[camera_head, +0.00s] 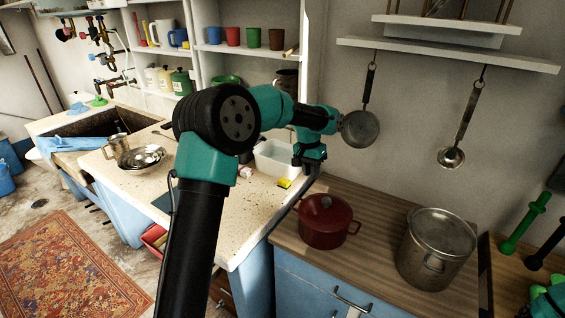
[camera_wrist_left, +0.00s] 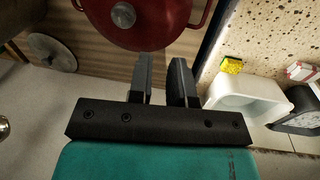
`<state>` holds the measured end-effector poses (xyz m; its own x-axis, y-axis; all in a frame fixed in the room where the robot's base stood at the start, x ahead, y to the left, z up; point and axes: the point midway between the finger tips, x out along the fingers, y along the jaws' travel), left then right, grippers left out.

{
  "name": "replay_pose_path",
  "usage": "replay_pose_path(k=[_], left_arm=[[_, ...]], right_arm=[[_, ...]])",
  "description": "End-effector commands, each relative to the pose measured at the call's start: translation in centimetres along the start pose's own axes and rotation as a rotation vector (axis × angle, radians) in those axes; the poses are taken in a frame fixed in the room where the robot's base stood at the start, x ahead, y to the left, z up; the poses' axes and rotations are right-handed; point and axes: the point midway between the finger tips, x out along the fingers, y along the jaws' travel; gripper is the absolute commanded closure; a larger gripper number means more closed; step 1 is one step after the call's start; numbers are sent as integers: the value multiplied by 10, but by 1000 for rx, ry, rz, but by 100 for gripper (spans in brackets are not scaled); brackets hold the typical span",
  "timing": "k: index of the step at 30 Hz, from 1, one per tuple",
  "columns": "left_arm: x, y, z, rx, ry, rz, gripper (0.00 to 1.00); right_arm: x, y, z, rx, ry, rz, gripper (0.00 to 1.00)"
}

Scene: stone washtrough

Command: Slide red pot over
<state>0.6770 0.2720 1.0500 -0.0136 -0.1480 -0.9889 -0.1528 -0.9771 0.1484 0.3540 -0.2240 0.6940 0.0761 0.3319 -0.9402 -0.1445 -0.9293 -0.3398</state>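The red pot (camera_head: 326,221) with its lid on stands on the wooden counter, near that counter's left edge. In the left wrist view the red pot (camera_wrist_left: 150,22) is at the top, cut off by the frame, just beyond the fingertips. My left gripper (camera_head: 312,172) points down above and behind the pot, near the wall. In the left wrist view the left gripper (camera_wrist_left: 163,60) has its two fingers apart with nothing between them. I cannot tell whether a finger touches the pot. My right gripper cannot be made out.
A steel pot (camera_head: 436,250) stands right of the red pot, with bare wooden counter (camera_head: 375,225) between them. A white tub (camera_head: 275,158) and yellow sponge (camera_head: 284,183) sit left on the speckled counter. A pan (camera_head: 360,128) and ladle (camera_head: 452,157) hang above.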

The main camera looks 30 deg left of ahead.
Motion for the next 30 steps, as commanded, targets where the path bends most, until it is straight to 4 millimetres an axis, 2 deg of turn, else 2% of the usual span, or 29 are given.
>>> replay_pose_path(k=[1,3,6,9,23,30], left_arm=[[-4,-21,0,-22,2,10,81],[-8,-42,0,-40,2,24,81],[-12,-63,2,-57,2,38,81],[-15,-74,4,-65,2,46,81],[-13,-76,4,-66,1,47,81],[7,-75,4,-66,0,48,81]], right_arm=[[0,0,0,0,0,0,57],[0,0,0,0,0,0,57],[0,0,0,0,0,0,57],[0,0,0,0,0,0,57],[0,0,0,0,0,0,57],[0,0,0,0,0,0,57]])
